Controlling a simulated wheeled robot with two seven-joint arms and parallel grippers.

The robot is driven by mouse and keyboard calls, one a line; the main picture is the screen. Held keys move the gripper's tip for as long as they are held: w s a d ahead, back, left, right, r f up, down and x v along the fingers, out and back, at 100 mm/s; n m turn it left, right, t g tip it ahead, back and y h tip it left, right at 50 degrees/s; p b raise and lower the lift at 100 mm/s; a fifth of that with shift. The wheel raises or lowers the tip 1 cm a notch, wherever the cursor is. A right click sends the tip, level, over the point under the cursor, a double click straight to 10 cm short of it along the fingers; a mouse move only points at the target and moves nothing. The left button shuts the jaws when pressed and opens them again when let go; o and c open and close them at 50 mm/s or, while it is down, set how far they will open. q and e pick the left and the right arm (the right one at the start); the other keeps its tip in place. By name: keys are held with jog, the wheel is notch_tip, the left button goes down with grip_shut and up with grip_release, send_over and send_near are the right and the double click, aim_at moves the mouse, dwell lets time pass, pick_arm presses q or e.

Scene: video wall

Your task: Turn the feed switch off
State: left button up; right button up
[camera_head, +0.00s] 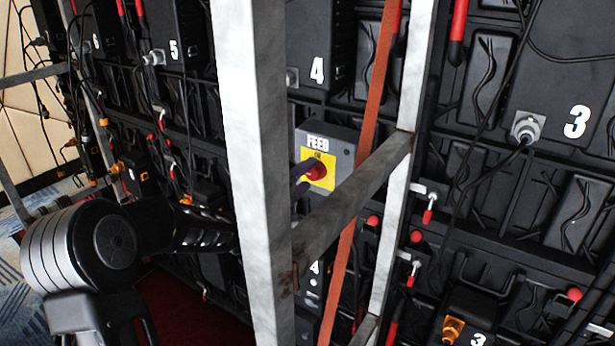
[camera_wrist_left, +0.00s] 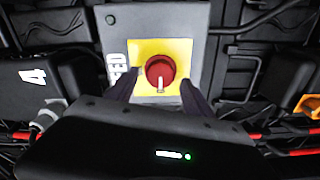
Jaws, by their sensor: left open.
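The feed switch is a grey box (camera_head: 343,148) labelled FEED, with a yellow plate (camera_head: 328,162) and a red rotary knob (camera_head: 317,172). In the left wrist view, the red knob (camera_wrist_left: 160,70) sits mid-plate, and its pale pointer points to the bottom of the picture. My left gripper (camera_wrist_left: 158,90) is open, one finger on each side of the knob; I cannot tell whether they touch it. In the head view, my left gripper (camera_head: 301,180) reaches the knob from the left, with the wrist hidden behind a metal post. My right gripper is not in view.
A pale metal post (camera_head: 252,140) and a crossbar (camera_head: 352,195) stand in front of the switch. An orange strap (camera_head: 376,75) runs just right of the box. Black numbered panels, cables and red-handled latches (camera_head: 429,208) surround it.

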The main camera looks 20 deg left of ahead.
pick_arm(q)
jog(key=s+b, duration=0.1)
jog(key=s, duration=0.5)
jog(key=shift+s+a, duration=0.2)
jog(key=shift+a, duration=0.25)
